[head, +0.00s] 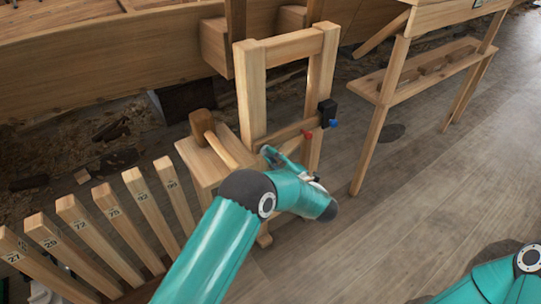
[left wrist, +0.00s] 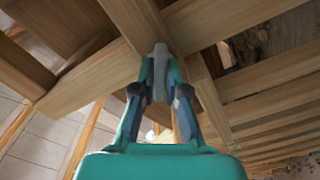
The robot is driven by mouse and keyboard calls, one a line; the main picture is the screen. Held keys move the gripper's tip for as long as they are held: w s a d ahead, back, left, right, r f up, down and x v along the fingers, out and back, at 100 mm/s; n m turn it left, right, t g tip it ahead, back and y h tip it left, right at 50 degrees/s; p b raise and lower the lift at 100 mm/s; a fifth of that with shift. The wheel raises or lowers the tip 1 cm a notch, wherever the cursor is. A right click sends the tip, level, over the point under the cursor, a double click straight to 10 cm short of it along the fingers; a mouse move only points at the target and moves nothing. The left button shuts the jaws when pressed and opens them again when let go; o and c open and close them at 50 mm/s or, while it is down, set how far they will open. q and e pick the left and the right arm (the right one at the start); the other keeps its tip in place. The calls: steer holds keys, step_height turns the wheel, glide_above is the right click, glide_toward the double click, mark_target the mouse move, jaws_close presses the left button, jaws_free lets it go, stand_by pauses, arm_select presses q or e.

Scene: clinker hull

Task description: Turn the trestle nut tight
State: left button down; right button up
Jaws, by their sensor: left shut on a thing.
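The trestle (head: 250,95) is a pale upright wooden frame with a crossbar, standing against the hull in the head view. My left gripper (head: 268,153) is at the frame's lower crossbar, partly hidden by my own left arm. In the left wrist view my left gripper (left wrist: 160,80) is shut, its two fingers closed on a small grey piece, the nut (left wrist: 160,52), where wooden beams meet. I cannot make out the nut in the head view. How tight it sits cannot be seen. My right arm shows at the bottom right, but its gripper is out of view.
A wooden mallet (head: 204,127) lies on a block left of the frame. A black box with a blue knob (head: 334,123) and a red knob (head: 308,134) sit at the right post. Several numbered planks (head: 122,225) stand at left.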

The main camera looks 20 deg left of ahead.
arm_select(q)
steer(key=shift+a, duration=0.2)
steer(key=c, duration=1.2)
jaws_free()
steer(key=shift+f, duration=0.1)
steer(key=shift+d, duration=0.15)
steer(key=v, duration=1.2)
